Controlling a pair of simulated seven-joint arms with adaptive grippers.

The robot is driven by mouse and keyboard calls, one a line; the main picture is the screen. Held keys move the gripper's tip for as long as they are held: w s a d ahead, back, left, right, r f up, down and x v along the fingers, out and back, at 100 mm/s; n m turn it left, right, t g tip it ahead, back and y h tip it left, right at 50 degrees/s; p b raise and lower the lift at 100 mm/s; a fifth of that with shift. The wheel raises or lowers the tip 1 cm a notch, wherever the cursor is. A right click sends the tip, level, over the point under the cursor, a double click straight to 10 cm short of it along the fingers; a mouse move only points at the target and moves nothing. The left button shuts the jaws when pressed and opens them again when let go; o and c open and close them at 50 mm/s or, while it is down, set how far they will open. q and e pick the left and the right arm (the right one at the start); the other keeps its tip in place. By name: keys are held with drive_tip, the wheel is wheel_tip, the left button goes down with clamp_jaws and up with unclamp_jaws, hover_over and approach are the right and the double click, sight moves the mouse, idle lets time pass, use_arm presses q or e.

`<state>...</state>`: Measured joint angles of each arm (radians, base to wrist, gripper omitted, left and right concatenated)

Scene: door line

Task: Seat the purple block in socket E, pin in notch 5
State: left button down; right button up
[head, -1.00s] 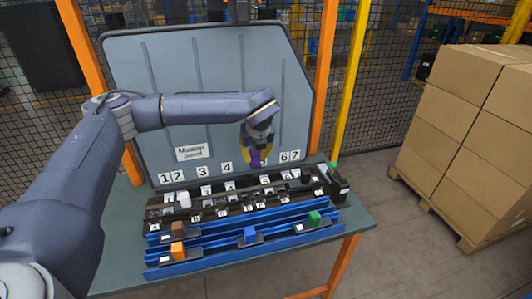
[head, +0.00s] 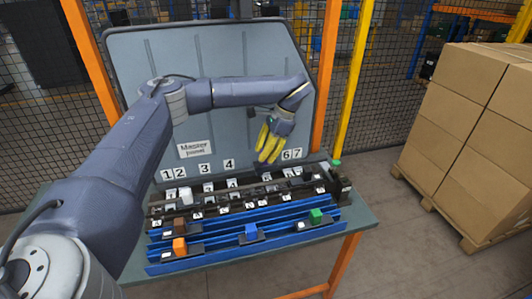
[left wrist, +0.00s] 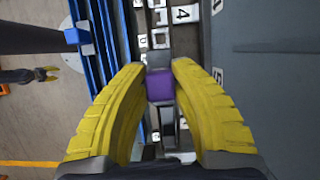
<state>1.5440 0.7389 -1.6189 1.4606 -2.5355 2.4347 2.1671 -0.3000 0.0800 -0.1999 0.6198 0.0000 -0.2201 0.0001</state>
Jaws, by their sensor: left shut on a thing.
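My left gripper (head: 264,160) has its yellow fingers pointing down over the rear dark rail, near the label 5. In the left wrist view the fingertips (left wrist: 159,80) are shut on the purple block (left wrist: 161,88), one on each side. A grey part lies directly beyond the block; I cannot tell whether it belongs to the block or the rail. In the head view the fingers mostly hide the block. Socket E, the pin and notch 5 cannot be made out, nor whether the block touches the rail. Far left in the wrist view, what looks like my right gripper (left wrist: 46,74) shows small.
Blue rails (head: 215,245) run along the table front with a brown block (head: 180,225), an orange block (head: 179,246), a blue block (head: 251,231) and a green block (head: 316,215). A grey panel (head: 215,120) stands close behind the sockets. Cartons (head: 480,130) are stacked at right.

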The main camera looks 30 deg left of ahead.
sight(265, 169)
use_arm(q)
drive_tip(key=shift+f, duration=3.15)
drive_tip(key=shift+f, duration=0.4)
drive_tip(key=shift+f, duration=2.2)
drive_tip(key=c, duration=1.1)
unclamp_jaws()
drive_tip(key=v, duration=1.2)
